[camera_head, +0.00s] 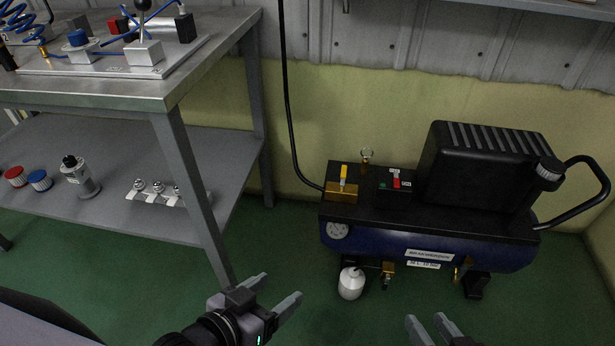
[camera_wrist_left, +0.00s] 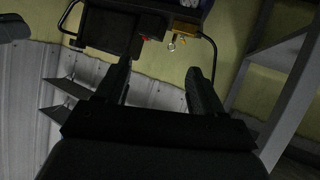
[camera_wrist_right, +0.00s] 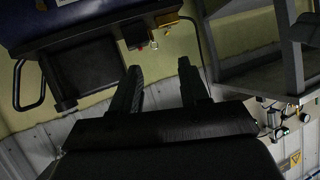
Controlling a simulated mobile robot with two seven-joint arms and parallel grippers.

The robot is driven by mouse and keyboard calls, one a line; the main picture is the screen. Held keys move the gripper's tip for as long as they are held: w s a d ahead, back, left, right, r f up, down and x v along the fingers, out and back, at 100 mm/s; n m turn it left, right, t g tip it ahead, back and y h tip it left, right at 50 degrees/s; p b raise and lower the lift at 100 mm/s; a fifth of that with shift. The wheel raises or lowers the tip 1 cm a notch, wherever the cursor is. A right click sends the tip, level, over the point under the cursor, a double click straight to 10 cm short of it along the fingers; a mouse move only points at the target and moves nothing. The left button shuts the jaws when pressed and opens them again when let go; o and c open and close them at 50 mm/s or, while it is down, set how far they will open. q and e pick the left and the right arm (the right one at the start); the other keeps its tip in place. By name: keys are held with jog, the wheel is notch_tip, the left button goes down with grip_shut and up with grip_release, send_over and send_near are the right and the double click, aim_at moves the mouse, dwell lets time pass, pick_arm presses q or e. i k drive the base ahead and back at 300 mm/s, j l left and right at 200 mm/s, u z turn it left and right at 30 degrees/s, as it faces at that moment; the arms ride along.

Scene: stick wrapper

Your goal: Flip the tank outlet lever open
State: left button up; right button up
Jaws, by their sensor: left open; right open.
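The compressor's blue tank (camera_head: 390,245) stands on the floor against the wall. A yellow lever (camera_head: 343,173) stands upright on a brass block (camera_head: 341,191) at the left end of its black top. The left wrist view shows the lever (camera_wrist_left: 182,38), upside down. The right wrist view shows the brass block (camera_wrist_right: 168,18) near its top edge. My left gripper (camera_head: 280,288) is open and empty, in front of and below the compressor's left end. My right gripper (camera_head: 426,319) is open and empty at the bottom of the head view. Neither touches the compressor.
A metal workbench (camera_head: 150,95) with a lower shelf stands on the left. A black hose (camera_head: 288,110) runs down the wall to the brass block. A red switch (camera_head: 396,183) and black motor cover (camera_head: 480,165) are right of the lever.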

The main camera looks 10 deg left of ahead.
aim_at(344, 168)
jog(key=i+j+u, duration=0.15)
jog(key=i+l, duration=0.15)
jog(key=l, duration=0.25)
jog(key=i+l, duration=0.15)
jog(key=l, duration=0.2)
jog(key=i+l+z, duration=0.1)
jog(key=l, duration=0.3)
jog(key=i+l, duration=0.15)
jog(key=l, duration=0.2)
jog(key=i+l, duration=0.2)
jog(key=l, duration=0.2)
jog(key=i+l+z, duration=0.1)
jog(key=l, duration=0.25)
